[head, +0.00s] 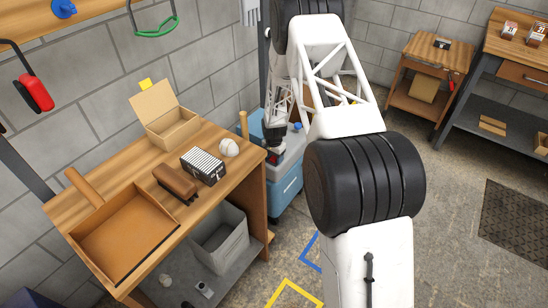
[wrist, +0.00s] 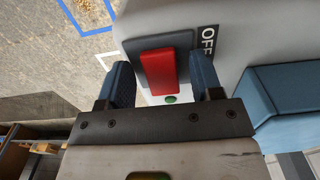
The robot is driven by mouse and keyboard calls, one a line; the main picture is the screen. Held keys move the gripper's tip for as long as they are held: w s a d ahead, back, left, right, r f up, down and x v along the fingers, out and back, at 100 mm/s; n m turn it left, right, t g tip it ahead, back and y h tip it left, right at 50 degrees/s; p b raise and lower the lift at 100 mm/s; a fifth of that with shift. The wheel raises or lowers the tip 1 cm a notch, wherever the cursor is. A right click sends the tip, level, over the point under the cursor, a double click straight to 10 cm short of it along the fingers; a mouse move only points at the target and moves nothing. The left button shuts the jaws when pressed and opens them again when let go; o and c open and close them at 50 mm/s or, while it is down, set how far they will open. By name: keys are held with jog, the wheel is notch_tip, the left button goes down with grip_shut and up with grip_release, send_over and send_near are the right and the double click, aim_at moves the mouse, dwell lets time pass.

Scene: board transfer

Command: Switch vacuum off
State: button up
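A red rocker switch (wrist: 160,72) sits on a dark plate in the wrist view, with the word OFF (wrist: 208,38) printed to its right. A small green light (wrist: 171,100) shows just below the switch. The switch is on a pale grey body (wrist: 235,18), which seems to be the vacuum. In the head view, a grey and blue unit (head: 285,187) stands right of the workbench, partly hidden by my arm. My gripper (wrist: 162,65) is open, with one dark blue finger on each side of the switch. I cannot tell whether either finger touches it.
The wooden workbench (head: 135,190) holds an open cardboard box (head: 170,128), a brown brush-like block (head: 175,183), a striped box (head: 203,166) and a white ball (head: 229,147). A grey bin (head: 219,240) is on the shelf below. Shelved tables stand at the right.

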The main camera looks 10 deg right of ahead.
aim_at(274, 158)
jog(key=shift+r, duration=0.1)
jog(key=shift+r, duration=3.8)
jog(key=shift+r, duration=0.1)
